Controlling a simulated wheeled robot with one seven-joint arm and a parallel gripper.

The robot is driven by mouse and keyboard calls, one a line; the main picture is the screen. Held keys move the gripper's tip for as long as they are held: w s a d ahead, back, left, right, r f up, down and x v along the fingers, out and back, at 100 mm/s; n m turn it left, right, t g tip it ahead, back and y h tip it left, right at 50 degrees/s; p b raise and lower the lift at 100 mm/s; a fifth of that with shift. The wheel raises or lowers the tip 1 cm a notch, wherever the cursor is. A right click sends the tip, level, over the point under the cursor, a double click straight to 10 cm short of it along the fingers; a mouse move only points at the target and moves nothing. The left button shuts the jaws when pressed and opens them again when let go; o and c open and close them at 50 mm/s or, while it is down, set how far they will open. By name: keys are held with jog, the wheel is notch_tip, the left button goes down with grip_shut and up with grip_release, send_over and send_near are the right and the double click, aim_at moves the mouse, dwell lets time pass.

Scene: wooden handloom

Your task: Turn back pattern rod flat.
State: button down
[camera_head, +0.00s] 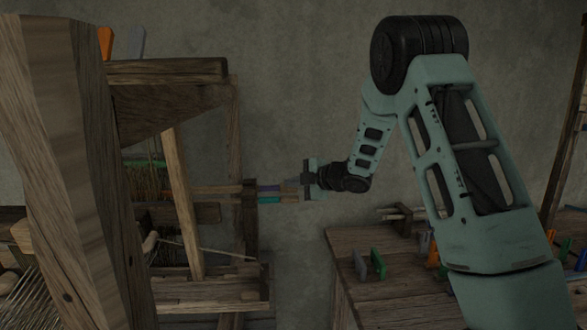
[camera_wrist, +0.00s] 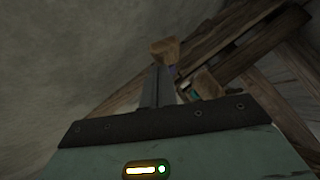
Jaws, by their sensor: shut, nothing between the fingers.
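The wooden handloom (camera_head: 205,72) stands at the left. Rods stick out of its right side: one has a purple-blue part (camera_head: 268,188), and one just below it has a teal part (camera_head: 270,200). I cannot tell which is the back pattern rod, or whether either lies flat or on edge. My gripper (camera_head: 292,185) is shut and empty, pointing left at the rod ends. In the wrist view its dark fingers (camera_wrist: 157,88) lie close beside wooden ends, with bits of purple (camera_wrist: 172,71) and teal (camera_wrist: 194,94) behind. Contact cannot be told.
A wooden bench (camera_head: 360,240) stands at the lower right, with a green piece (camera_head: 378,263) and a grey piece (camera_head: 360,264) on it. A loom post (camera_head: 249,225) stands left of my gripper. The plain wall is behind.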

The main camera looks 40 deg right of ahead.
jog(key=m+g+p, duration=0.1)
jog(key=p, duration=0.5)
jog(key=w+r+m+g+p, duration=0.1)
jog(key=g+p, duration=0.1)
jog(key=p, duration=0.4)
jog(key=d+r+m+g+y+p, duration=0.1)
jog(key=p, duration=0.6)
jog(key=shift+w+g, duration=0.3)
jog(key=p, duration=0.1)
jog(key=m+g+p, duration=0.1)
jog(key=p, duration=0.1)
jog(key=shift+w+d+f+y, duration=0.1)
jog(key=shift+w+d+y, duration=0.05)
jog(key=shift+w+y, duration=0.2)
jog(key=shift+w+d+f+p, duration=0.1)
jog(key=shift+w+f+p, duration=0.1)
jog(key=shift+p, duration=0.65)
jog(key=shift+w+d+f, duration=0.2)
jog(key=shift+w, duration=0.2)
